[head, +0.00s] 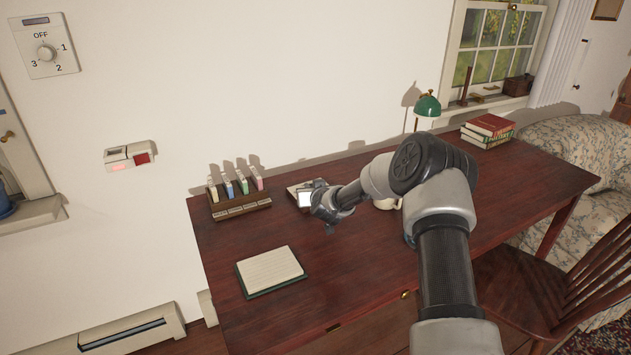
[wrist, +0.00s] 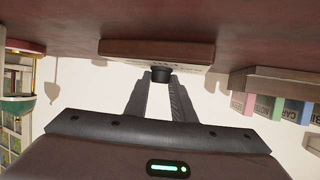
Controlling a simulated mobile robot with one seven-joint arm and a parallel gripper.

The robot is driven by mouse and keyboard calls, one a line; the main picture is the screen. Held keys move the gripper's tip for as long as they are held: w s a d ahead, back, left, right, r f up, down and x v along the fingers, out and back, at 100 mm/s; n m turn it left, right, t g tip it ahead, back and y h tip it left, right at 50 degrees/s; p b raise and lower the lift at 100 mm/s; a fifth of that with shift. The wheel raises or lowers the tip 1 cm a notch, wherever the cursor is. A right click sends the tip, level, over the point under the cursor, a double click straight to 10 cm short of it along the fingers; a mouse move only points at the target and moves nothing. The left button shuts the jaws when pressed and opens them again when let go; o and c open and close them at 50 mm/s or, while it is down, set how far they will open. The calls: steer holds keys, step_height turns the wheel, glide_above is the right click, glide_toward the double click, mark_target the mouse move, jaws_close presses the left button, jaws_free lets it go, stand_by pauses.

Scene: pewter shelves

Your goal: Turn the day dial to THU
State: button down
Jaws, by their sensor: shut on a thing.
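The day dial is a dark round knob (wrist: 161,71) on the pale front of a wooden-edged block (wrist: 130,47), which appears upside down in the wrist view. My gripper (wrist: 160,78) has its two fingertips closed on the knob's sides. In the head view my gripper (head: 322,200) is over the desk, in front of the block (head: 293,190), and hides most of it. The day marks and the dial's pointing direction cannot be read in either view.
On the desk (head: 350,270), a wooden rack (head: 240,208) with several coloured tabs stands left of the block. A notepad (head: 270,270) lies in front. A cup (head: 388,203), a green lamp (head: 428,105) and stacked books (head: 488,128) are to the right. A numbered wall dial (head: 45,50) is upper left.

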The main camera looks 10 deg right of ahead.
steer(key=m+h, duration=0.1)
steer(key=m+h+p, duration=0.1)
steer(key=a+h+p, duration=0.1)
steer(key=shift+w+r+m, duration=0.1)
steer(key=shift+r+m, duration=0.2)
steer(key=shift+m, duration=0.1)
steer(key=m+h, duration=0.1)
steer(key=m+g+h, duration=0.1)
steer(key=h+p, duration=0.1)
steer(key=shift+w+a+f+m+g, duration=0.1)
steer(key=shift+a+f+m+g, duration=0.1)
steer(key=shift+f+m+g, duration=0.15)
steer(key=m+h+b, duration=0.1)
steer(key=m+g+h+b, duration=0.2)
steer(key=shift+w+a+f, duration=0.1)
steer(key=shift+w+f, duration=0.05)
steer(key=shift+f, duration=0.1)
steer(key=shift+r+m+g+h+b, duration=0.1)
steer(key=shift+m+g+h+b, duration=0.55)
steer(key=shift+b, duration=0.6)
steer(key=shift+r+m+g+h+b, duration=0.1)
steer(key=shift+m+g+h+b, duration=0.2)
steer(key=shift+m+b, duration=0.1)
steer(key=c, duration=1.5)
jaws_free()
steer(key=shift+w, duration=0.1)
